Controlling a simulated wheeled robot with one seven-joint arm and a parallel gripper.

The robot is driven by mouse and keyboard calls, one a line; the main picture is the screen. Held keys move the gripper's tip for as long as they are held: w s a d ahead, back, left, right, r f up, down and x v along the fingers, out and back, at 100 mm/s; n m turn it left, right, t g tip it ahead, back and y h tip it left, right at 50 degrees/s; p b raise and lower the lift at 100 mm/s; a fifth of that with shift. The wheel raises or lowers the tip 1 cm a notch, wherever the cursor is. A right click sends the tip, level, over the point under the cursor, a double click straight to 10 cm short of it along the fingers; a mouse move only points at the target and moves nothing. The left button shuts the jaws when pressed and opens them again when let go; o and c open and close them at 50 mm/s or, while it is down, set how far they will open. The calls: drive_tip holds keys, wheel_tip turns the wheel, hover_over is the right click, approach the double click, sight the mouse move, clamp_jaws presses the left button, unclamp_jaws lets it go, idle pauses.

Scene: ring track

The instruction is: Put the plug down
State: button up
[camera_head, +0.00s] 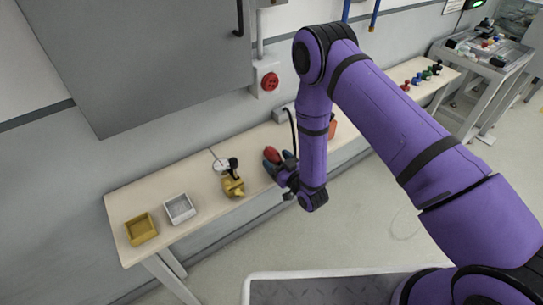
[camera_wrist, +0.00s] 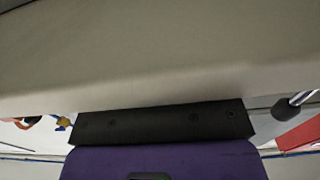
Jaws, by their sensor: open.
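The red plug (camera_head: 272,154) lies at the wooden bench, right of its middle, in the head view. My gripper (camera_head: 279,161) is open at the plug, its dark fingers close around or beside it; I cannot tell whether they touch it. A black cable (camera_head: 293,130) runs down from a grey box on the bench behind my arm. The wrist view is mostly filled by a pale surface close to the camera, and the plug cannot be made out there.
On the bench (camera_head: 118,214) stand a yellow tray (camera_head: 141,229), a white tray (camera_head: 180,208) and a brass piece with a black handle (camera_head: 232,184). A red wall socket (camera_head: 270,81) is above. An orange object (camera_head: 332,128) stands behind my arm.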

drive_tip(key=v, duration=0.8)
drive_tip(key=w+d+r+g+h, duration=0.1)
drive_tip(key=w+r+h, duration=0.1)
drive_tip(key=w+r, duration=0.4)
drive_tip(key=w+d+r+h, duration=0.1)
drive_tip(key=w+d+r, duration=0.15)
drive_tip(key=r, duration=0.55)
drive_tip(key=d+r+m+g+h, duration=0.15)
drive_tip(key=d+r, duration=0.25)
drive_tip(key=r, duration=0.5)
drive_tip(key=d+r+m+g+h, duration=0.1)
drive_tip(key=d+r+h, duration=0.15)
drive_tip(key=r, duration=0.55)
drive_tip(key=s+d+r+m+g+h, duration=0.25)
drive_tip(key=s+d+r, duration=0.65)
drive_tip(key=s+r, duration=0.45)
drive_tip(key=s+d+r+m+g, duration=0.1)
drive_tip(key=s+r+g, duration=0.1)
drive_tip(key=s, duration=0.8)
drive_tip(key=s+d+r+g, duration=0.1)
drive_tip(key=s+d, duration=0.1)
drive_tip(key=s, duration=0.7)
drive_tip(key=shift+s+d+r+m+g, duration=0.3)
drive_tip(key=shift+s+r+m+g, duration=0.05)
drive_tip(key=shift+m+g, duration=0.05)
drive_tip(key=shift+h, duration=0.25)
drive_tip(key=shift+c, duration=0.3)
